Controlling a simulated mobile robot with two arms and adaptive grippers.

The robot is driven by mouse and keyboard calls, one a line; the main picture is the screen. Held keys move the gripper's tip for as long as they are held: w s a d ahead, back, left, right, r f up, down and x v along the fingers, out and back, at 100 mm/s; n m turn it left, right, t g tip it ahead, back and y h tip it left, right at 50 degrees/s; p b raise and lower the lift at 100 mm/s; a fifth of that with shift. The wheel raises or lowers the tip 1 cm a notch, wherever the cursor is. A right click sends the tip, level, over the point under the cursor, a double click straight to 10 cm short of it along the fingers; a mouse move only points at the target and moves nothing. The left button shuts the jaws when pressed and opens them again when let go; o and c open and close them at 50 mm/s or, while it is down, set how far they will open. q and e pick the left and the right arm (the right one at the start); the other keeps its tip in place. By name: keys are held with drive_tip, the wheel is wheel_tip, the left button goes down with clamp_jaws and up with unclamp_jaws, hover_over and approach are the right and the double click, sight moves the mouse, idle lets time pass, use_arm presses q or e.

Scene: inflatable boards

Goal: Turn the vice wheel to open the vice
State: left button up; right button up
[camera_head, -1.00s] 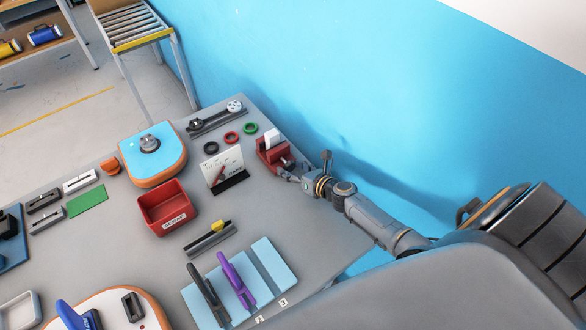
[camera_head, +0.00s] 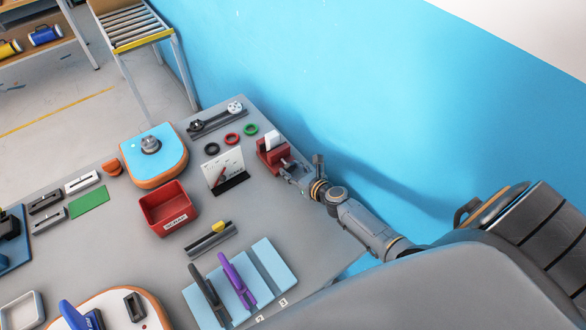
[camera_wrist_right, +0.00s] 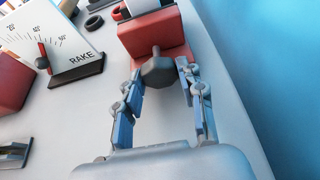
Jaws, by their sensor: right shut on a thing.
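The red vice (camera_head: 268,158) stands at the right edge of the grey bench and holds a white piece (camera_head: 271,141) between its jaws. In the right wrist view, the vice body (camera_wrist_right: 150,35) is at the top and its grey faceted wheel (camera_wrist_right: 158,72) faces me. My right gripper (camera_head: 291,174) reaches the wheel from the lower right. In the wrist view, its fingers (camera_wrist_right: 160,76) are on either side of the wheel and shut on it. The wheel is mostly hidden in the head view. My left gripper is not in view.
A white dial card (camera_head: 222,168) marked RAKE stands left of the vice. Black, red and green rings (camera_head: 250,129) lie behind it. A red scrap bin (camera_head: 168,210) and a light-blue board with tools (camera_head: 273,262) are further left and nearer. The blue wall is close on the right.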

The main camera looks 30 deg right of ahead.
drive_tip(key=shift+a+n+h, duration=0.15)
drive_tip(key=shift+n+h, duration=0.85)
drive_tip(key=shift+n, duration=0.3)
drive_tip(key=o, duration=1.2)
drive_tip(key=shift+c, duration=0.2)
drive_tip(key=shift+s+r+t, duration=0.3)
drive_tip(key=shift+s+r, duration=0.1)
drive_tip(key=shift+s, duration=0.4)
drive_tip(key=v, duration=0.9)
drive_tip(key=shift+s+a, duration=0.1)
drive_tip(key=shift+s, duration=0.1)
drive_tip(key=shift+s+r, duration=0.2)
drive_tip(key=shift+s, duration=0.15)
